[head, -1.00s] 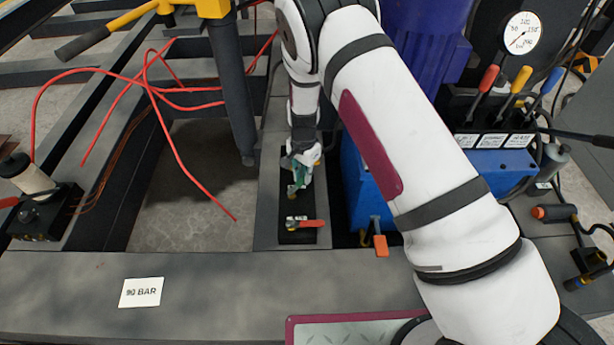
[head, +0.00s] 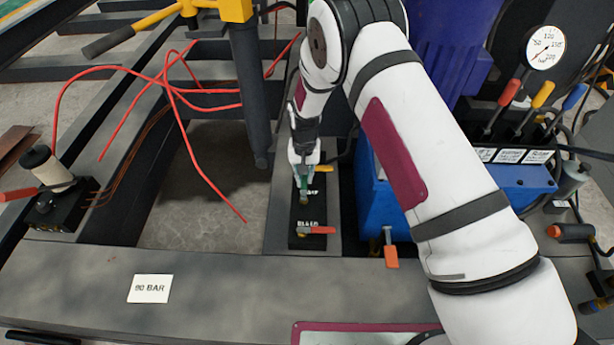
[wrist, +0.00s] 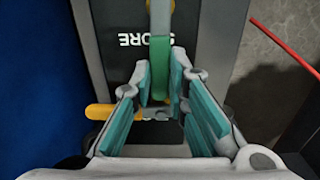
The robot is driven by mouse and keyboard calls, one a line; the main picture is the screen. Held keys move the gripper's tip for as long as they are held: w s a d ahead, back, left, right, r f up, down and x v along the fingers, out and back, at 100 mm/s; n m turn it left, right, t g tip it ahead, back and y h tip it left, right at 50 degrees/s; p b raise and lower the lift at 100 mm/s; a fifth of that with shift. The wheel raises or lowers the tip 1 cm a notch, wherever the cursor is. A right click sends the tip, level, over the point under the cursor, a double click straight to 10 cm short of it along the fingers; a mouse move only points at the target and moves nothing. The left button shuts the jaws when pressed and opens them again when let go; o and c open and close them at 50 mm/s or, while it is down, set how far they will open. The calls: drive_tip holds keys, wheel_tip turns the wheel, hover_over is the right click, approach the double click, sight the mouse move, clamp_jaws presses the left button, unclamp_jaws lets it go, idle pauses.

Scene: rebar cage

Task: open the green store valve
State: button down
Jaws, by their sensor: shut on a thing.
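The green store valve lever (wrist: 160,68) sits between the teal-padded fingers of my gripper (wrist: 160,82) in the wrist view. My gripper is shut on it. The lever runs lengthwise along the black valve block (wrist: 117,70), beside the upside-down, partly covered STORE lettering. In the head view, my gripper (head: 305,182) reaches down onto the block, and a little of the green lever (head: 304,190) shows below the fingers. The lever's far part is hidden by the gripper there.
A yellow lever (wrist: 98,111) lies close beside my fingers. A red lever (head: 318,230) marked BLEED is at the block's near end. A blue unit (head: 385,195) stands close on the right. A 90 BAR card (head: 150,289) lies on the front beam.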

sight(304, 181)
drive_tip(key=shift+s+a, duration=0.1)
idle(0.4)
drive_tip(key=c, duration=1.6)
unclamp_jaws()
drive_tip(key=shift+o, duration=0.2)
wheel_tip(304, 181, up, 12)
